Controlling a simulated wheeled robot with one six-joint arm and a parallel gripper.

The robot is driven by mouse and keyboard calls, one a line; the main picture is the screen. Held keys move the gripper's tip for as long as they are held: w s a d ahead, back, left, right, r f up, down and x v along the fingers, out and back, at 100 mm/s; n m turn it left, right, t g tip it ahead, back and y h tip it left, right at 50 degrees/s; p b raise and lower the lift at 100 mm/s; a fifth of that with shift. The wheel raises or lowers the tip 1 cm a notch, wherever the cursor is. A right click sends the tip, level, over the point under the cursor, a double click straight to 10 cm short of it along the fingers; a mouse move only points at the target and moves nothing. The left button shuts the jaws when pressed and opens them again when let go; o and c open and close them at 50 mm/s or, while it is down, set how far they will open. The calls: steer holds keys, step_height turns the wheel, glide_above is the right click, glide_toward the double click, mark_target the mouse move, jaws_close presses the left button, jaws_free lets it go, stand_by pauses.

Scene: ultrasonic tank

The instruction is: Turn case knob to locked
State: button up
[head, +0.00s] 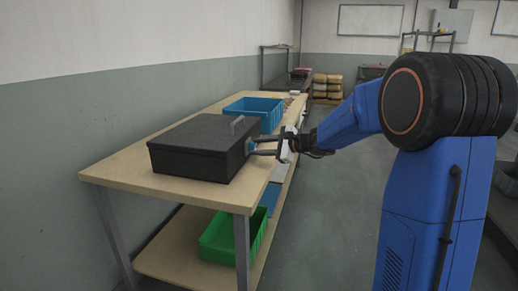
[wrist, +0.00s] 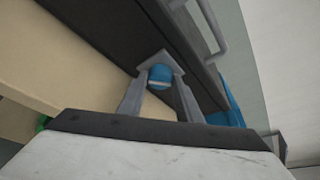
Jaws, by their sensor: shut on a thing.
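The black case (head: 200,148) sits closed on the wooden workbench in the head view, with a grey handle (head: 237,126) on its lid. The case also fills the upper middle of the wrist view (wrist: 120,30). The blue round knob (wrist: 159,76) with a pale line across it is on the case's side, at a grey plate. My gripper (head: 254,147) reaches the case's right side in the head view. In the wrist view its two fingers (wrist: 160,92) are on either side of the knob and shut on it. The fingertips partly hide the knob's edges.
A blue bin (head: 254,108) stands behind the case on the bench (head: 130,173). A green bin (head: 218,240) is on the lower shelf. The floor (head: 335,200) right of the bench is open up to my arm.

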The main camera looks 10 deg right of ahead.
steer(key=m+g, duration=0.2)
steer(key=m, duration=0.1)
steer(key=shift+w+d+y, duration=0.1)
steer(key=shift+w+y, duration=0.05)
steer(key=shift+y, duration=0.15)
steer(key=shift+w+r+m+g+y, duration=0.15)
steer(key=shift+m+g+y, duration=0.35)
steer(key=shift+m+g, duration=0.65)
steer(key=shift+d+m+t, duration=0.1)
steer(key=shift+m+t, duration=0.15)
steer(key=shift+m, duration=0.2)
steer(key=o, duration=1)
steer(key=shift+o, duration=0.2)
steer(key=v, duration=1.7)
steer(key=shift+d+r, duration=0.1)
